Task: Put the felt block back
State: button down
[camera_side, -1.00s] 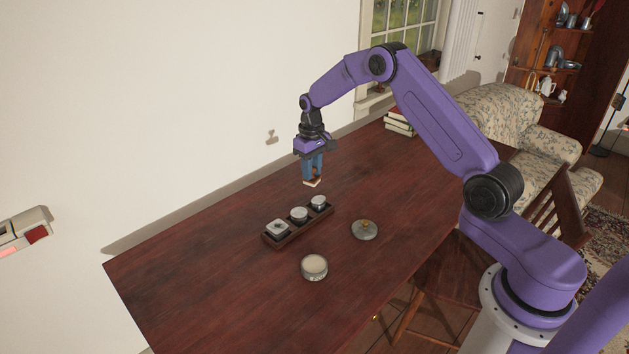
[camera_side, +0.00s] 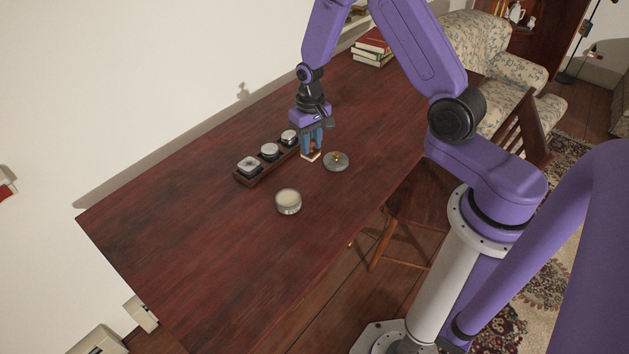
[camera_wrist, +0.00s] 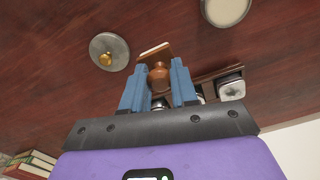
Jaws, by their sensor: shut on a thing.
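My gripper (camera_side: 312,150) is shut on the felt block (camera_side: 310,157), which hangs over the table between the rack's far end and the grey lid. In the wrist view my gripper (camera_wrist: 160,92) has its blue fingers either side of the block's brown knob; the block's wooden base with a pale edge (camera_wrist: 155,51) shows beyond the fingertips. I cannot tell the exact gap under the block. The dark wooden rack (camera_side: 246,181) holds three small silvery containers, and my fingers hide part of it in the wrist view.
A round grey lid with a brass knob (camera_side: 336,162) lies just right of the block. An open round tin with pale contents (camera_side: 288,201) stands in front of the rack. Books (camera_side: 372,48) are stacked at the far end. The table's near left is clear.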

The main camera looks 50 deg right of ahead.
jog(key=shift+s+a+f, duration=0.15)
jog(key=shift+s, duration=0.6)
jog(key=shift+f, duration=3.9)
jog(key=shift+f, duration=0.1)
jog(key=c, duration=0.9)
grip_release()
jog(key=shift+o, duration=0.2)
